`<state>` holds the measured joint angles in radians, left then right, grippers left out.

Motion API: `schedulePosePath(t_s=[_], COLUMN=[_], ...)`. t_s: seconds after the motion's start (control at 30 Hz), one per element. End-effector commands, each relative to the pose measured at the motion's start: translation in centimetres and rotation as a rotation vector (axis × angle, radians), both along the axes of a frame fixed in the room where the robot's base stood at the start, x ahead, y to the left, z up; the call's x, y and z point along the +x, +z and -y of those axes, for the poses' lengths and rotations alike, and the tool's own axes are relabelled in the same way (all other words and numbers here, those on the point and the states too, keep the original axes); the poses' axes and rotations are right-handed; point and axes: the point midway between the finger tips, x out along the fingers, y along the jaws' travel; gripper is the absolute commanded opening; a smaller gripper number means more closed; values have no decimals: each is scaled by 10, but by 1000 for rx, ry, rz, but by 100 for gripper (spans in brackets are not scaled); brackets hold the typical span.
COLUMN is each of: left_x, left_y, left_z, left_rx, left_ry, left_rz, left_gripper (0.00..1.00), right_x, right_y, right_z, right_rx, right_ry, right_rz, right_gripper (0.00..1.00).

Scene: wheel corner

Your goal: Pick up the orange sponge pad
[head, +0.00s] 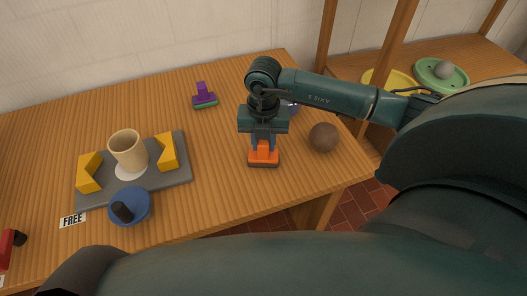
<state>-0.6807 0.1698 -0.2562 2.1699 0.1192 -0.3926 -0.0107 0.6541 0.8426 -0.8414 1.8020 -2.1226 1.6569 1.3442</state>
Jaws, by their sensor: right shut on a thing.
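The orange sponge pad (263,158) has an orange top and a dark underside. It is at the right part of the wooden table, directly below my right gripper (264,146). My right gripper points down and is shut on the pad's orange top, with its fingers partly hiding it. I cannot tell whether the pad's underside touches the table. My left gripper is not in view.
A brown ball (323,137) lies just right of the pad. A purple-handled block (204,98) stands farther back. A grey tray (180,178) with yellow blocks and a beige cup (127,150) is at left, beside a blue lid (138,203). Bare table lies between.

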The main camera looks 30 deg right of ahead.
Motion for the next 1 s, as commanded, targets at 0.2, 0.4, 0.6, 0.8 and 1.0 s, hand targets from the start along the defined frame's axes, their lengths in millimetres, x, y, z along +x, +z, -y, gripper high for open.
schedulePosePath(t_s=[0.2,0.4,0.6,0.8,1.0], left_x=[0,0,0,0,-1], left_y=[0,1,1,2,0], left_z=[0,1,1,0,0], left_rx=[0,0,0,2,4], left_ry=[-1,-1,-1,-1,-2], left_rz=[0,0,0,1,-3], left_gripper=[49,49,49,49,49], right_x=[0,1,1,1,0], right_y=[1,18,59,91,101], right_z=[0,0,0,0,0], right_rx=[0,-1,0,-1,0], right_ry=[0,-1,1,0,-1], right_rz=[1,6,7,4,1], right_gripper=[0,0,0,0,0])
